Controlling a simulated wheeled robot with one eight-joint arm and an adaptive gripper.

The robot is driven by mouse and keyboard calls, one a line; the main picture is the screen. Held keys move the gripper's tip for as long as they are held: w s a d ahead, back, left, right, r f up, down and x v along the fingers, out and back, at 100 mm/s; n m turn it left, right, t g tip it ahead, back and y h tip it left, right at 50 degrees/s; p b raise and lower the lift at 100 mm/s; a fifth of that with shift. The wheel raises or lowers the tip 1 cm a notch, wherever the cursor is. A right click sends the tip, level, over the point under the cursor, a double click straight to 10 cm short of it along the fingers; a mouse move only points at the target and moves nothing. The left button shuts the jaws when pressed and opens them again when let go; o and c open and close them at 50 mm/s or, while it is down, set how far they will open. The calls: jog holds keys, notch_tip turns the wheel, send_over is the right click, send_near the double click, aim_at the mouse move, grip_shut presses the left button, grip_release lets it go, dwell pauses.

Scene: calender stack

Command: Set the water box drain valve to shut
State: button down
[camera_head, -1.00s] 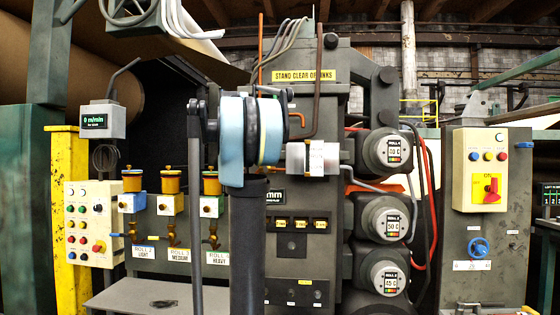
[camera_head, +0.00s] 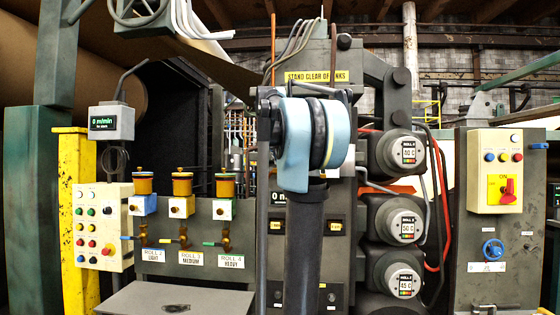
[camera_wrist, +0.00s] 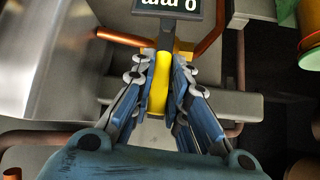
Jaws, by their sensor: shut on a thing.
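In the wrist view, my gripper (camera_wrist: 163,68) is shut on a yellow lever handle (camera_wrist: 160,88), with one finger on each side. The lever runs up and down the picture, across the line of the copper pipe (camera_wrist: 119,38) behind it. A brass-coloured fitting (camera_wrist: 184,47) shows at its far end. No drain valve label is readable, so I cannot confirm which valve this is. In the head view, my own arm stands in front of the machine and hides the gripper and the lever.
A black display (camera_wrist: 168,12) sits just beyond the lever. A shiny metal box (camera_wrist: 50,60) is close on the left. In the head view, three roll valves (camera_head: 182,208) stand left of my arm.

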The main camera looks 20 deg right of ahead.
jog(key=c, duration=1.6)
grip_release()
jog(key=shift+f, duration=0.1)
jog(key=v, duration=1.1)
jog(key=shift+s+a+r, duration=0.15)
jog(key=shift+r, duration=0.25)
jog(key=s+a+f+n+g+y, duration=0.1)
jog(key=s+a+f+n+g, duration=0.1)
jog(key=s+f, duration=0.9)
jog(key=s+a+f+n+g+y, duration=0.1)
jog(key=s+f, duration=1)
jog(key=f, duration=1.8)
jog(key=s+a+f+n+g+y, duration=0.2)
jog(key=s+a+f+n, duration=0.2)
jog(key=s+f, duration=0.8)
jog(key=shift+s+a+f+g+y, duration=0.1)
jog(key=shift+a+f, duration=0.15)
jog(key=shift+f, duration=1.1)
jog(key=shift+w+a+f+g+y, duration=0.1)
jog(key=shift+a+f, duration=0.15)
jog(key=shift+f, duration=1.15)
jog(key=shift+s+a+f+g+y, duration=0.1)
jog(key=shift+a+f, duration=0.15)
jog(key=shift+f, duration=1.1)
